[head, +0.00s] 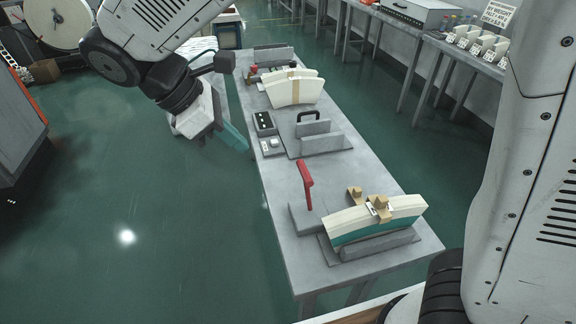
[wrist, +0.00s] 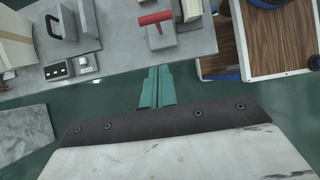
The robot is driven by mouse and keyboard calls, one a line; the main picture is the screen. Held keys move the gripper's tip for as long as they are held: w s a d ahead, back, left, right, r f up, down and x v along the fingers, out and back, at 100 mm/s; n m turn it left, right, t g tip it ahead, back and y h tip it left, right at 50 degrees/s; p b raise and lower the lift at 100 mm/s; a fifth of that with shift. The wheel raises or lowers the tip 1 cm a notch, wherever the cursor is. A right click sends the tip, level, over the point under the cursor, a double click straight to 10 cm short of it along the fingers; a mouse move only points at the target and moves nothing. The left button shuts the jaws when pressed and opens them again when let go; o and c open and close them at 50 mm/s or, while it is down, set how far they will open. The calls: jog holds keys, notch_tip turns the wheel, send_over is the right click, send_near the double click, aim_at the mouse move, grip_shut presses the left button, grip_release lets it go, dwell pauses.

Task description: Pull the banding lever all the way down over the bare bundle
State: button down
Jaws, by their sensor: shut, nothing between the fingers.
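The red banding lever (head: 306,182) stands upright on a grey base at the left of the near fixture. It also shows at the top of the wrist view (wrist: 155,19), with its red crossbar seen from above. The bundle (head: 350,223), a curved cream stack with a teal layer beneath, lies in a grey cradle beside the lever. Tan blocks (head: 380,209) sit at its middle. My gripper (head: 236,139) hangs off the bench's left side, apart from the lever. Its teal fingers (wrist: 158,88) are shut and empty in the wrist view, short of the bench edge.
The grey bench (head: 285,240) runs away from me. A cream bundle with a tan band (head: 293,89) stands farther back. A fixture with a black handle (head: 307,115) and a control box (head: 264,123) lie between. Green floor is clear left of the bench.

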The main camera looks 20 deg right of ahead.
jog(key=shift+f, duration=0.1)
jog(key=d+r+x, duration=0.1)
jog(key=d+x, duration=0.1)
jog(key=x, duration=1)
jog(key=shift+d, duration=0.45)
